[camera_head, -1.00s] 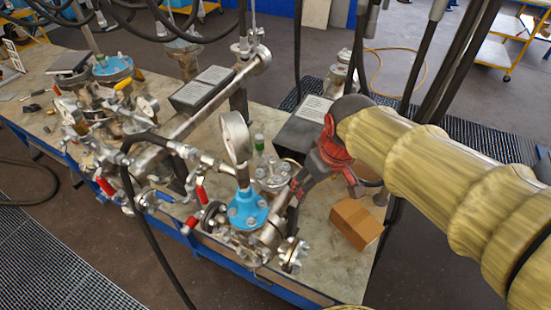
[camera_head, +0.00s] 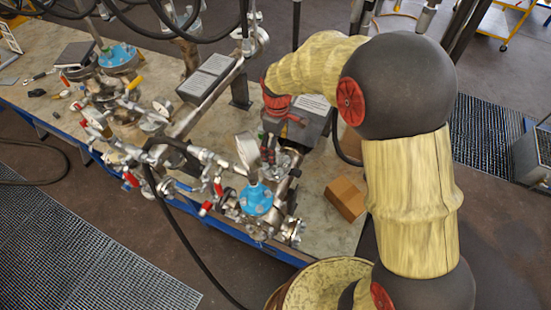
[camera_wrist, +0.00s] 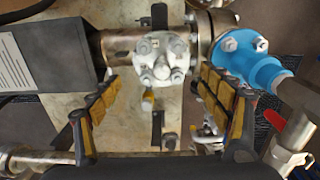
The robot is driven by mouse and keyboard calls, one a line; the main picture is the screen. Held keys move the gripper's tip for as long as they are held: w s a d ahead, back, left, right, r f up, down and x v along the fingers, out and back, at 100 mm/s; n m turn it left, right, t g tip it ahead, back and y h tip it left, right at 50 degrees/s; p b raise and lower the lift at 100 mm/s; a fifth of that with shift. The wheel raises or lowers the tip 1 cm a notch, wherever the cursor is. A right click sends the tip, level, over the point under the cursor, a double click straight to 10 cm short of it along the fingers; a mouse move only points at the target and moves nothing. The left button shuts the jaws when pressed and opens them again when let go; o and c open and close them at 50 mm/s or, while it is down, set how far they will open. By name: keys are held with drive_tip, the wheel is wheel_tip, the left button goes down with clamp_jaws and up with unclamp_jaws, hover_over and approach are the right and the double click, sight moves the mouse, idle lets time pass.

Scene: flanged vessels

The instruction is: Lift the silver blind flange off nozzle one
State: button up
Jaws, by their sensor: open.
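A small silver blind flange (camera_wrist: 162,58) with bolts around its rim shows in the wrist view, on a stub of pipe between my fingers. My gripper (camera_wrist: 158,84) is open, one finger to the left of the flange and one to the right, with visible gaps on both sides. In the head view, my gripper (camera_head: 272,138) points down over the pipework just behind the blue flange; its fingers partly hide the silver flange there. I cannot read any nozzle number.
A blue flange (camera_head: 256,199) with a pressure gauge stands close in front of my gripper; it also shows in the wrist view (camera_wrist: 247,58). A dark box (camera_head: 306,115) with a label sits behind. A cardboard box (camera_head: 345,198) lies on the workbench (camera_head: 318,215) to the right.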

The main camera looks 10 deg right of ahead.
drive_tip(key=f, duration=0.3)
drive_tip(key=f+p, duration=0.1)
drive_tip(key=f, duration=0.3)
drive_tip(key=shift+a+f, duration=0.2)
drive_tip(key=shift+f, duration=0.1)
drive_tip(key=c, duration=0.4)
drive_tip(key=shift+a, duration=0.1)
drive_tip(key=c, duration=0.7)
drive_tip(key=c, duration=0.6)
drive_tip(key=shift+w+r, duration=0.1)
drive_tip(key=shift+c, duration=0.6)
drive_tip(key=shift+r, duration=0.1)
